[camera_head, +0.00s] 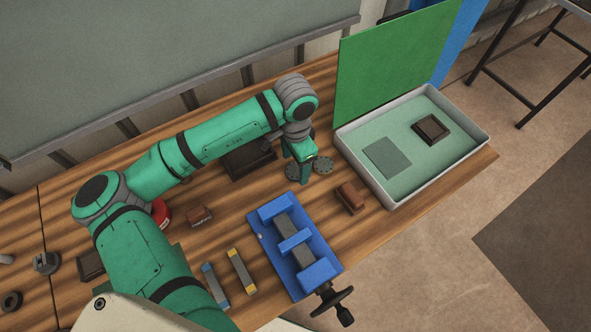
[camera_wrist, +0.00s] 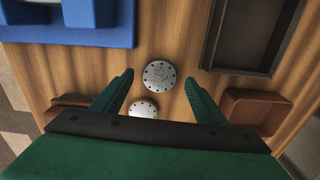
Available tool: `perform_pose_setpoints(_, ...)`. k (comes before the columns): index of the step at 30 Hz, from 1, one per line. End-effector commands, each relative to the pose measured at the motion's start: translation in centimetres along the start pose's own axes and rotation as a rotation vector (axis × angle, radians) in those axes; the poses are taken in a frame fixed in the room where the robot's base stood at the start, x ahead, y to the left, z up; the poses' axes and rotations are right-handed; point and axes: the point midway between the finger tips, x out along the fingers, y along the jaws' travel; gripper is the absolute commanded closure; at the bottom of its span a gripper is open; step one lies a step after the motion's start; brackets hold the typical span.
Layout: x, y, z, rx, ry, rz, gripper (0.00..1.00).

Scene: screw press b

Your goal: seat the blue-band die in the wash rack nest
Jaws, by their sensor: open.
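My gripper (camera_head: 304,178) is open and points down over the bench; its fingers stand apart in the wrist view (camera_wrist: 159,79). Two round grey discs with small holes lie below it. One disc (camera_wrist: 160,75) shows between the fingertips, ungripped; it is left of the gripper in the head view (camera_head: 292,172). The other disc (camera_wrist: 143,107) is partly hidden by the gripper body and also shows in the head view (camera_head: 323,165). I see no blue band on either disc, so I cannot tell which is the blue-band die. I cannot tell which holder is the wash rack nest.
A blue screw fixture (camera_head: 270,240) with a handle stands in front. A white-rimmed tray (camera_head: 395,196) at right holds a dark square frame (camera_head: 431,129). A dark tray (camera_head: 250,160) lies behind my arm. A brown block (camera_head: 351,197) sits nearby. A green panel (camera_head: 390,65) stands behind.

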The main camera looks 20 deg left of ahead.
Motion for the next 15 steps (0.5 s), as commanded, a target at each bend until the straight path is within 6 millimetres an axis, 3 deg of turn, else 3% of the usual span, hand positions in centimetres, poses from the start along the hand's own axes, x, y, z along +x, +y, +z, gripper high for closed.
perform_pose_setpoints(5, 1.6, 0.1, -0.1, 0.001, -0.001, 0.0, 0.34)
perform_pose_setpoints(12, 1.8, 0.1, -0.1, 0.002, 0.0, 0.0, 0.34)
perform_pose_setpoints(15, 1.8, 0.1, -0.1, 0.002, 0.0, 0.0, 0.55)
